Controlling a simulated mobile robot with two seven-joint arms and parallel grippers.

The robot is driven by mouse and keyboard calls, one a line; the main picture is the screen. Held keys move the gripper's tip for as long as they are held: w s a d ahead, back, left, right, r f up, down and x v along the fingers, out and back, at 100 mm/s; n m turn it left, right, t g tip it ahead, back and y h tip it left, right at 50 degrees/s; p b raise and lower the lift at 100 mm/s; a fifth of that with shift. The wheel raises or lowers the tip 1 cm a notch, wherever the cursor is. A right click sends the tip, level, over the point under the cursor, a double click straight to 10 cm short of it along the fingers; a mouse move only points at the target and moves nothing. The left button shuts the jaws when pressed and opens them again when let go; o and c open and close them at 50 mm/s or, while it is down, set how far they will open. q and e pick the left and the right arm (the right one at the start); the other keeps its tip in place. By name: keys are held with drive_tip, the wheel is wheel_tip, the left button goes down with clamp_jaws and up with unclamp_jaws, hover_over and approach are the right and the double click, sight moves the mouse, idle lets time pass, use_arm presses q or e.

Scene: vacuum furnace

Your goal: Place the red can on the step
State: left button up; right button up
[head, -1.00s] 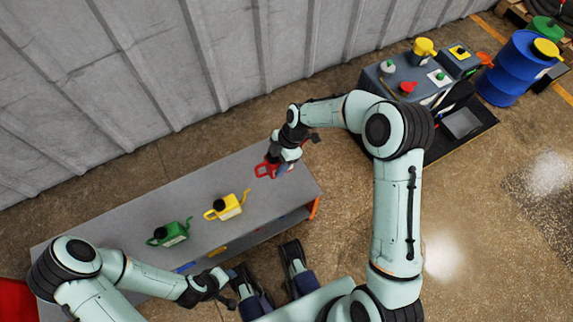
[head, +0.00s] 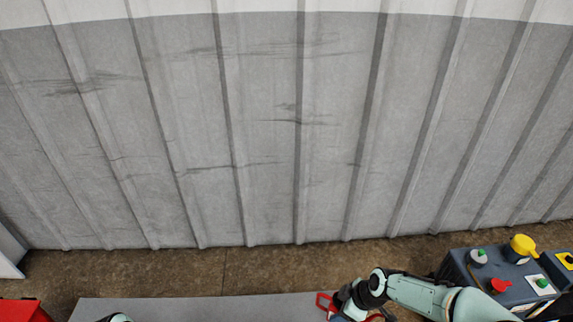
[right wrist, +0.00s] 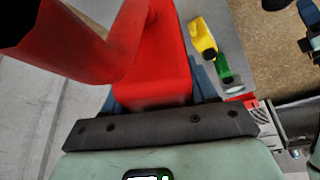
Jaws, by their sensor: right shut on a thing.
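The red can (head: 323,301) shows in part at the bottom of the head view, over the far edge of the grey table. My right gripper (head: 339,301) is shut on it. In the right wrist view the can (right wrist: 160,60) fills the upper left and middle, between the blue-grey fingers. The can's lower part is hidden, so I cannot tell whether it touches the table. I cannot make out a step with certainty. My left gripper is not identifiable in either view.
The grey table (head: 200,306) lies along the bottom, before a ribbed grey wall (head: 270,140). A dark cabinet bearing small items, including a yellow container (head: 523,245), stands at right. Brown floor separates table and wall.

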drive_tip(key=w+d+r+m+t+h+p, duration=0.1)
drive_tip(key=w+r+m+h+p, duration=0.1)
drive_tip(key=r+m+p, duration=0.6)
drive_tip(key=w+d+r+m+t+h+p, duration=0.1)
drive_tip(key=w+r+m+h+p, duration=0.3)
drive_tip(key=r, duration=0.6)
use_arm(q)
wheel_tip(320, 180, up, 12)
drive_tip(key=p, duration=0.1)
drive_tip(key=shift+w+r+g, duration=0.2)
drive_tip(key=shift+r+g, duration=0.05)
drive_tip(key=shift+g, duration=0.05)
use_arm(e)
drive_tip(key=s+f+y, duration=0.1)
drive_tip(key=s+f, duration=0.1)
drive_tip(key=s+f+y, duration=0.1)
drive_tip(key=s+f, duration=0.1)
drive_tip(key=s, duration=0.1)
drive_tip(key=shift+s+d+f+m+t, duration=0.15)
drive_tip(key=shift+f+m+t, duration=0.05)
drive_tip(key=shift+m+t, duration=0.1)
